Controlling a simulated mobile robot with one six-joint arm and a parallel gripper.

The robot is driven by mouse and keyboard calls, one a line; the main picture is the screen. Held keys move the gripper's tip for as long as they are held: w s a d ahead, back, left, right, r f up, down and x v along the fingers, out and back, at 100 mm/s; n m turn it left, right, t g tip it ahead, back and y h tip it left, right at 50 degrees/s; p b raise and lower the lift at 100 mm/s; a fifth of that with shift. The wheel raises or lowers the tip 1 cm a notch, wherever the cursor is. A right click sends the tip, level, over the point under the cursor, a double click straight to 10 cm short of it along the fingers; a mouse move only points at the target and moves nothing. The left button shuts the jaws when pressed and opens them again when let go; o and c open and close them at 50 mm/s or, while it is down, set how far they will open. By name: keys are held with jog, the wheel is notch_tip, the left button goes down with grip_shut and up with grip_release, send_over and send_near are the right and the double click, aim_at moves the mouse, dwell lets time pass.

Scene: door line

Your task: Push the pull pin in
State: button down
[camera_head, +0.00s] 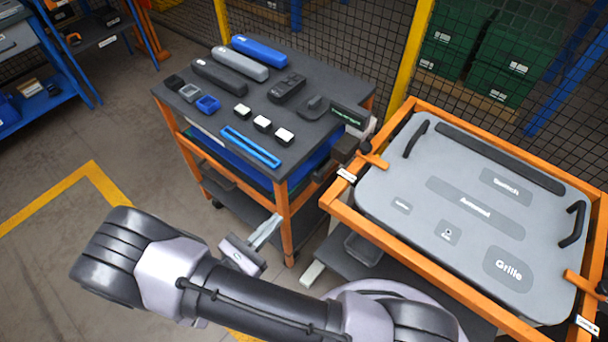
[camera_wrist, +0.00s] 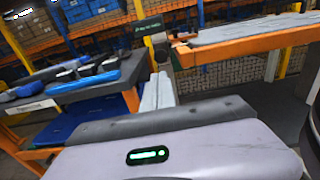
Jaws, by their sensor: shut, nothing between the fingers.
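I cannot single out a pull pin with certainty. A black round knob (camera_head: 365,145) sits by an orange lever (camera_head: 374,160) at the left rim of the orange frame, and a small white label lies beside it. A similar orange lever (camera_head: 584,283) is at the right rim. My gripper (camera_head: 268,230) is shut and empty, in front of the dark table's near leg and left of the orange frame, apart from both. In the wrist view its fingers (camera_wrist: 158,92) point ahead, with nothing between them.
A grey panel (camera_head: 470,190) with two black handles lies in the orange frame (camera_head: 400,262). The dark-topped table (camera_head: 330,98) holds several cases, small blocks and a blue tray. A small screen (camera_head: 350,115) stands at its right corner. Open floor (camera_head: 130,165) lies left.

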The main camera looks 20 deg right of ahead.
aim_at(316, 180)
jog(key=b+x, duration=0.2)
jog(key=x, duration=1.1)
jog(key=shift+w+d+b, duration=0.2)
jog(key=shift+d+b, duration=0.15)
